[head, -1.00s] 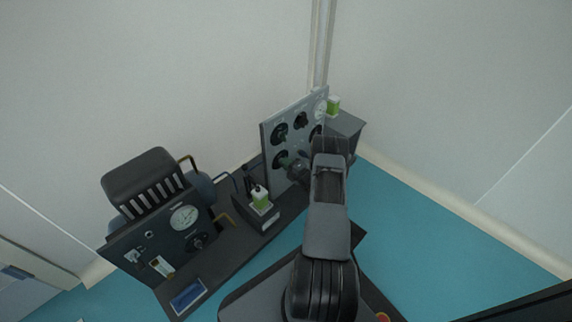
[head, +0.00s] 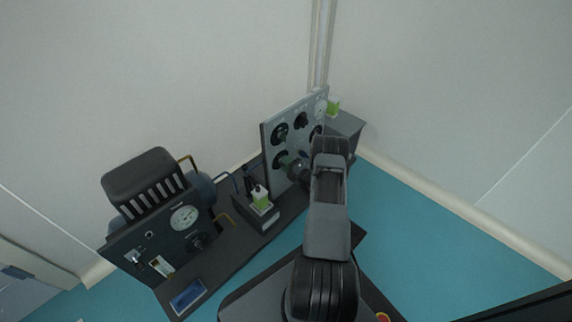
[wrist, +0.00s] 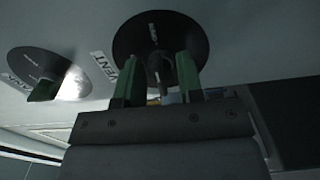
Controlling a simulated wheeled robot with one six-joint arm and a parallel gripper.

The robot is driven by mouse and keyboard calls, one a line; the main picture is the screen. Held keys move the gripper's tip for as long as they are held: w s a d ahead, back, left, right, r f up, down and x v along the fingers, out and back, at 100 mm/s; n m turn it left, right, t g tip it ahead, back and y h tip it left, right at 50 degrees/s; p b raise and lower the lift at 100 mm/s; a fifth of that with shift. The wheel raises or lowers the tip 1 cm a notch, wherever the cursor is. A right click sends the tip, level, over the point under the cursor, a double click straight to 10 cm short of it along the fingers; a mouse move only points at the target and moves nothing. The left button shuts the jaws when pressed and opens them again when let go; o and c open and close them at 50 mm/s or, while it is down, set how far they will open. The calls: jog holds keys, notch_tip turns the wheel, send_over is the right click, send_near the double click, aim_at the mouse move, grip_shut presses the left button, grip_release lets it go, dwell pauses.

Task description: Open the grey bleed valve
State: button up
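In the wrist view, my gripper (wrist: 159,75) has two green fingers spread apart in front of a round black plate (wrist: 155,28) marked with "OPEN" lettering. A grey valve handle (wrist: 160,66), partly hidden, shows between the fingers. Gaps show beside it, so the fingers do not look shut on it. A "VENT" label is on the panel to its left. In the head view, the upright grey panel (head: 268,142) carries several black round plates. My gripper (head: 296,172) is close to its lower part, largely hidden by my arm.
Another round plate with a green handle (wrist: 45,91) is on the left in the wrist view. In the head view, a black unit with a gauge (head: 184,217) stands left, and a small box with a green-labelled bottle (head: 261,199) stands between. Blue floor is clear at right.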

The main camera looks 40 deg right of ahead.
jog(key=s+d+p, duration=0.2)
jog(key=s+p, duration=0.2)
jog(key=s, duration=0.9)
jog(key=shift+s+d, duration=0.2)
jog(key=shift+s, duration=0.1)
jog(key=w+a+r+n+g+y+p, duration=0.1)
jog(key=a+r+n+g+y+p, duration=0.2)
jog(key=a+r+n+g+p, duration=0.55)
jog(key=w+a+r+n+g+y+p, duration=0.15)
jog(key=a+r+n+p, duration=0.55)
jog(key=r, duration=1.1)
jog(key=w+a+r+n+g+y+p, duration=0.1)
jog(key=a+r+n+g+y+p, duration=0.4)
jog(key=r+n, duration=0.75)
jog(key=s+a+r+n+h+p, duration=0.3)
jog(key=r+n, duration=0.5)
jog(key=r, duration=0.3)
jog(key=s+a+r+n+h+p, duration=0.3)
jog(key=s+r+n+h+p, duration=0.2)
jog(key=r, duration=0.6)
jog(key=s+a+r+n+h+p, duration=0.3)
jog(key=s+r+n+p, duration=0.4)
jog(key=r+n, duration=0.4)
jog(key=shift+s+a+r+t+h+p, duration=0.15)
jog(key=shift+a+r+t+h+p, duration=0.2)
jog(key=shift+h+p, duration=0.5)
